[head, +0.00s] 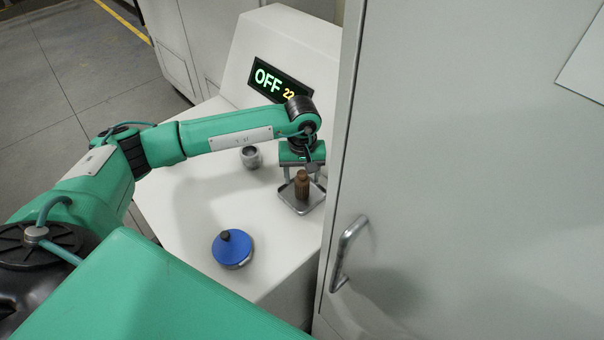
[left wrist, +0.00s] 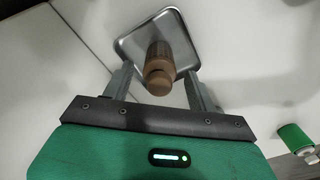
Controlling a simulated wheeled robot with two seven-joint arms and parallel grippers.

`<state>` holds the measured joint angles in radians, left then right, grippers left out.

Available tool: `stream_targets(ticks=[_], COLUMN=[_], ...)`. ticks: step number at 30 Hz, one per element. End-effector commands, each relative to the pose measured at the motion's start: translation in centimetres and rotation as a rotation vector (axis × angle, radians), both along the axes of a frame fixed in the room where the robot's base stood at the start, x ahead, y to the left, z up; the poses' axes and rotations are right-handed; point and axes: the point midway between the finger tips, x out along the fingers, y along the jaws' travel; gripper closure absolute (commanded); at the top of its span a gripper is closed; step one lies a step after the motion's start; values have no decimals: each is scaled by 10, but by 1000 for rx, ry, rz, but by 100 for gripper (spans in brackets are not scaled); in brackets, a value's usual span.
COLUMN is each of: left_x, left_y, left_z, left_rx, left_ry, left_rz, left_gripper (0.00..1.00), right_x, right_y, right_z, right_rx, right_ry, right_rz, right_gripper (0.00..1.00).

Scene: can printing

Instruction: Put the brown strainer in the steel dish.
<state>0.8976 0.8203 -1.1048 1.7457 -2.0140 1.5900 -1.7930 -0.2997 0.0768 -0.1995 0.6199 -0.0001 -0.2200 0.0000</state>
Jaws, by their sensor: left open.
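The brown strainer (head: 302,185) stands upright at the square steel dish (head: 289,202), within its outline in both views. In the left wrist view the strainer (left wrist: 158,66) shows from above near the middle of the dish (left wrist: 180,32). My left gripper (head: 302,176) is open, with one finger on each side of the strainer. In the left wrist view its fingers (left wrist: 158,80) stand apart from the strainer, with a gap on both sides. Whether the strainer's base rests fully on the dish floor is hard to tell. My right gripper is not in view.
A blue-topped round container (head: 232,250) stands at the front of the white counter (head: 185,215). A small grey metal cup (head: 251,158) stands behind the dish, to the left. A machine display (head: 280,82) reads OFF. A tall cabinet door with a handle (head: 346,252) closes off the right.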

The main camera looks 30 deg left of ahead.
Motion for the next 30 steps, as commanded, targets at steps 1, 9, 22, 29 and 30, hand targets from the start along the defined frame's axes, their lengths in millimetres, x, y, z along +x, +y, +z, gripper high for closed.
stream_targets(ticks=[1, 9, 22, 29, 30], left_x=[0, 1, 1, 0, 0], left_y=[0, 0, 0, 0, 0], left_z=[1, 31, 110, 123, 123], left_rx=[0, -1, -1, 1, 0], left_ry=[0, -6, -3, -1, 0], left_rz=[0, -2, 0, 0, 0], left_gripper=[42, 42, 42, 42, 42], right_x=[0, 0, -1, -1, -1], right_y=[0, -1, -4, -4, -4], right_z=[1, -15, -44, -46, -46], right_rx=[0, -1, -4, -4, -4], right_ry=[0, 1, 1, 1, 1], right_rz=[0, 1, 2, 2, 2], right_gripper=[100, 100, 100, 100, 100])
